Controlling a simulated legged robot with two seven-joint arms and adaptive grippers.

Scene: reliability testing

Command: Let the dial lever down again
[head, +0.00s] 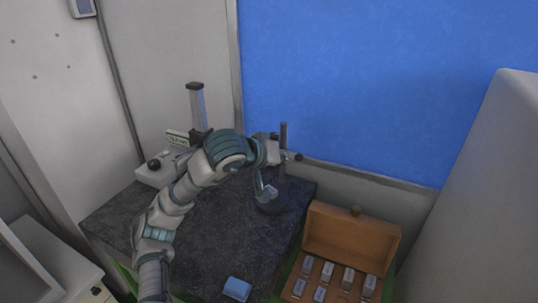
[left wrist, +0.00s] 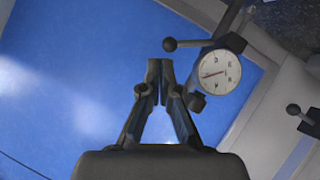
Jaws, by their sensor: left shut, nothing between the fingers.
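The round white dial (left wrist: 218,72) with a red needle shows in the left wrist view, right of my fingers. A dark lever with a ball knob (left wrist: 170,44) reaches left from the top of the dial. My left gripper (left wrist: 160,68) is shut and empty, its tips just below the knob in the picture; whether they touch it I cannot tell. My left wrist hides the dial there. My right gripper is out of view.
A height gauge (head: 196,105) with a black knob stands at the plate's back left. A blue block (head: 237,288) lies near the plate's front. An open wooden case (head: 350,238) with several metal blocks is on the right. A blue panel (head: 390,80) covers the back wall.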

